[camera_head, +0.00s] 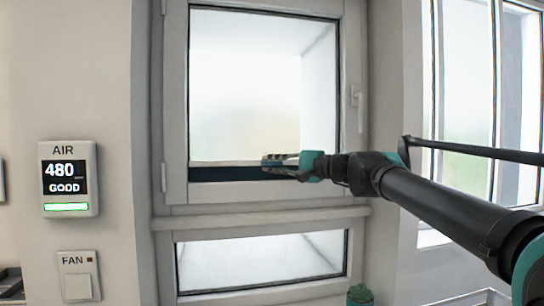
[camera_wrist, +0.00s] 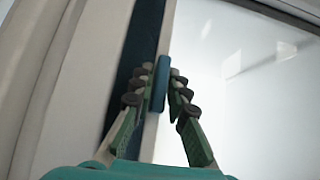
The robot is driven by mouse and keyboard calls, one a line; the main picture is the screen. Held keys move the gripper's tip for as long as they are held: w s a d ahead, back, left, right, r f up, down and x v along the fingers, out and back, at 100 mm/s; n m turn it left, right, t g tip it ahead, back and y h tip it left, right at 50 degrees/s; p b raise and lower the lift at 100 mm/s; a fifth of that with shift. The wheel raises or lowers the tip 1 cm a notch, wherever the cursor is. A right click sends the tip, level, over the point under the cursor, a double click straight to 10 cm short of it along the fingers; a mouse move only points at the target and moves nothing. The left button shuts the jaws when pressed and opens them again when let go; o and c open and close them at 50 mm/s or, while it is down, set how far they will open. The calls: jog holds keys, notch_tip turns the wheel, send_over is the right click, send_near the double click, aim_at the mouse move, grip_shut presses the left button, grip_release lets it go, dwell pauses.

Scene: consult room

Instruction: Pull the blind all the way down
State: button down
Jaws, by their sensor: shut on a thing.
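The blind's pale rail (camera_head: 225,163) lies level across the bottom of the upper window, with a narrow dark blue strip (camera_head: 225,174) directly below it. In the wrist view the strip (camera_wrist: 147,35) runs between the window frame and the pale rail (camera_wrist: 166,30). A blue handle (camera_wrist: 160,85) stands on the rail. My gripper (camera_head: 268,164) is at the rail, right of its middle; in the wrist view its two dark-tipped green fingers (camera_wrist: 161,78) are closed on the handle from both sides. Above the rail the pane is bright and uncovered. My fingers hide part of the handle.
The white window frame (camera_head: 175,100) surrounds the pane, with a latch handle (camera_head: 356,97) on its right side. A ledge (camera_head: 260,218) and a lower window (camera_head: 262,258) are below. An air monitor (camera_head: 68,178) and fan switch (camera_head: 77,277) are on the left wall.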

jog(key=c, duration=1.6)
grip_release()
jog(key=shift+o, duration=0.2)
jog(key=v, duration=1.2)
jog(key=shift+o, duration=0.3)
